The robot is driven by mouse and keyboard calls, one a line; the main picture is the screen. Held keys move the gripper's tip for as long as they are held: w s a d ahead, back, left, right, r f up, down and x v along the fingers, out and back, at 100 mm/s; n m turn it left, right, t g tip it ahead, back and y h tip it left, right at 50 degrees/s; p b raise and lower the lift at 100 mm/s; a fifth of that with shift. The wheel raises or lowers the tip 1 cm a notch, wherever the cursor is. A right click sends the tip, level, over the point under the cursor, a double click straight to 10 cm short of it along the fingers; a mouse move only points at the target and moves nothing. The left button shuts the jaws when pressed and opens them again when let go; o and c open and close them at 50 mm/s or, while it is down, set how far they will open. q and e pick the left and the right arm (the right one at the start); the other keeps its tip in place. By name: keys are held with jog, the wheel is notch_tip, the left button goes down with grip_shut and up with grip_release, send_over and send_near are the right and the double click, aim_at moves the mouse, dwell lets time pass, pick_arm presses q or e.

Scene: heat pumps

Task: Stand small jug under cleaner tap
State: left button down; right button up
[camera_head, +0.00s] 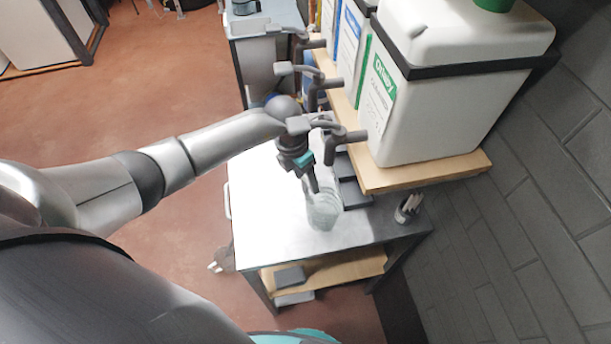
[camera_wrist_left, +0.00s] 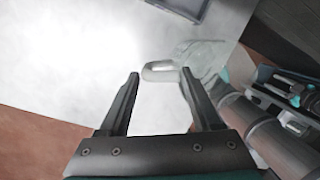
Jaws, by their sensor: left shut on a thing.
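The small jug (camera_head: 323,212) is clear, with a pale rim, above the white tabletop; I cannot tell whether its base touches it. My left gripper (camera_head: 312,188) reaches down to its upper side. In the left wrist view the jug (camera_wrist_left: 207,60) lies beyond the fingertips, and its handle (camera_wrist_left: 160,71) sits between my left gripper's fingers (camera_wrist_left: 158,76), which are shut on it. The nearest grey tap (camera_head: 345,136) juts out below a white container with a green label (camera_head: 385,88). The jug is nearer the camera than this tap, not directly below it.
Two more grey taps (camera_head: 320,84) (camera_head: 305,42) stand farther along the wooden shelf (camera_head: 425,174). Dark pads (camera_head: 354,194) lie on the table (camera_head: 262,215) beside the jug. A pen cup (camera_head: 408,208) stands at the right, by the dark brick wall. The table's left part is clear.

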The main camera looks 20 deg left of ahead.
pick_arm(q)
jog(key=shift+f, duration=0.1)
grip_release()
notch_tip(320, 180, up, 12)
jog(key=a, duration=0.2)
jog(key=shift+s+b, duration=0.35)
jog(key=shift+s, duration=0.1)
